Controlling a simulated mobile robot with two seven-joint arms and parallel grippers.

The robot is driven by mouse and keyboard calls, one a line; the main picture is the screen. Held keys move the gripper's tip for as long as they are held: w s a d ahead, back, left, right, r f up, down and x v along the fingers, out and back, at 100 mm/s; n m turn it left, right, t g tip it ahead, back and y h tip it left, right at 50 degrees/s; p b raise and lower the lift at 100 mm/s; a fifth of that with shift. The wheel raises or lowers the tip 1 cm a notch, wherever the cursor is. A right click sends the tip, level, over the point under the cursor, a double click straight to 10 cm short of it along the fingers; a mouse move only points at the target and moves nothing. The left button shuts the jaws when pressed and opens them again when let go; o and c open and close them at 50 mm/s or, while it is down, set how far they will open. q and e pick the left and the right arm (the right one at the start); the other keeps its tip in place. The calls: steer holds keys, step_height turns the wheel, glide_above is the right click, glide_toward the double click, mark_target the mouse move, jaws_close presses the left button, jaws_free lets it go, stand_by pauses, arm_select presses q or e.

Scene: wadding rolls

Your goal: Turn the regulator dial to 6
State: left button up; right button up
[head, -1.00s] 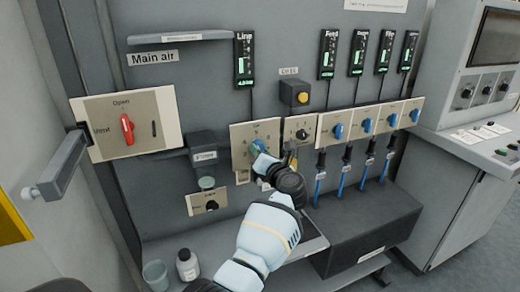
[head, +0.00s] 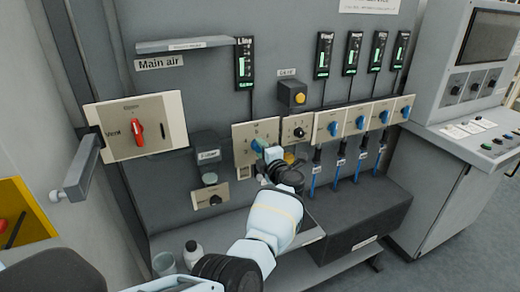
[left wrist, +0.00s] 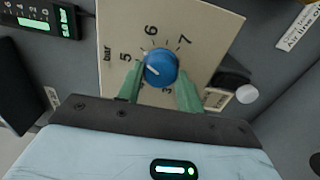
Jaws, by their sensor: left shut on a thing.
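The regulator dial is a blue knob (left wrist: 161,67) on a beige plate (left wrist: 205,25) marked bar, with 5, 6 and 7 readable. In the head view, the left gripper (head: 262,148) is at the beige plate (head: 241,132) below the Line gauge (head: 245,62), largely covering the dial. My right gripper is not in view.
Several blue-knobbed regulators (head: 355,122) sit to the right, with blue hoses below. The Main air panel (head: 163,108) with its red handle (head: 138,132) is to the left. A control console (head: 478,105) stands at right.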

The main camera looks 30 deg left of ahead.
arm_select(q)
steer(key=shift+r+m+p, duration=0.1)
steer(key=shift+m+p, duration=0.45)
steer(key=shift+m, duration=2.45)
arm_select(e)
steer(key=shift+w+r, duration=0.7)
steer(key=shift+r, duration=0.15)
arm_select(q)
steer(key=o, duration=1)
steer(key=shift+s+d, duration=0.1)
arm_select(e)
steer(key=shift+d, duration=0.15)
